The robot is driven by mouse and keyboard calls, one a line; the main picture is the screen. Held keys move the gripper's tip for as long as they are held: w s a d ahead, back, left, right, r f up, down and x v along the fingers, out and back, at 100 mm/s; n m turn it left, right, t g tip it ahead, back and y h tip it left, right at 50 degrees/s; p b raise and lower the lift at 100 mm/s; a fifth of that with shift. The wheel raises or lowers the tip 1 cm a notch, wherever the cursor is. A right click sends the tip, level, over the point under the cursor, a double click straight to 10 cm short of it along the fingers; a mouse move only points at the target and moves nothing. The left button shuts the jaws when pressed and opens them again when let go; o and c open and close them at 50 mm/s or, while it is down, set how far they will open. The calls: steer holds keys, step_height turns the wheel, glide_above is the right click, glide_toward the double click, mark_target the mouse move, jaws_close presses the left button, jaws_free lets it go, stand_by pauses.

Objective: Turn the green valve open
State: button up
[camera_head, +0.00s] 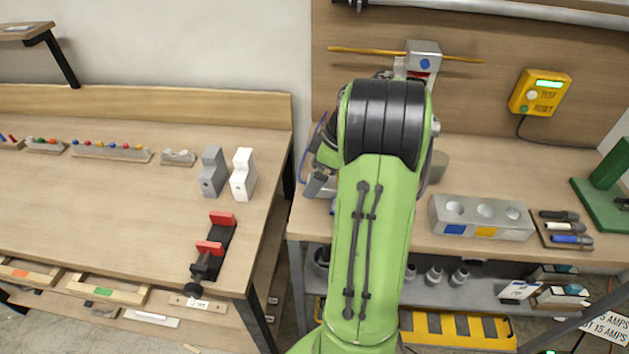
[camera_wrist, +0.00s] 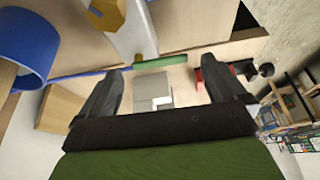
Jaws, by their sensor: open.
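In the wrist view a short green bar (camera_wrist: 161,62), which looks like the green valve's handle, lies crosswise in front of my open gripper (camera_wrist: 162,75). The bar is just past the fingertips and spans part of the gap between them. I cannot tell whether either finger touches it. A white body with a yellow hexagonal part (camera_wrist: 106,16) is just above and left of the bar. In the head view my green arm covers the middle of the right bench. It hides my gripper, and I cannot make out the valve there.
A blue ring (camera_wrist: 28,48) is close on the left in the wrist view. In the head view a grey block with holes (camera_head: 482,217) and a pen tray (camera_head: 563,230) stand on the right bench. A yellow box (camera_head: 540,93) hangs on the back panel. The left bench (camera_head: 90,205) has much free room.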

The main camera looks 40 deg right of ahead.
steer(key=shift+w+a+f, duration=0.1)
steer(key=shift+w+f, duration=0.05)
steer(key=shift+f, duration=0.25)
steer(key=c, duration=1.1)
steer(key=shift+o, duration=0.2)
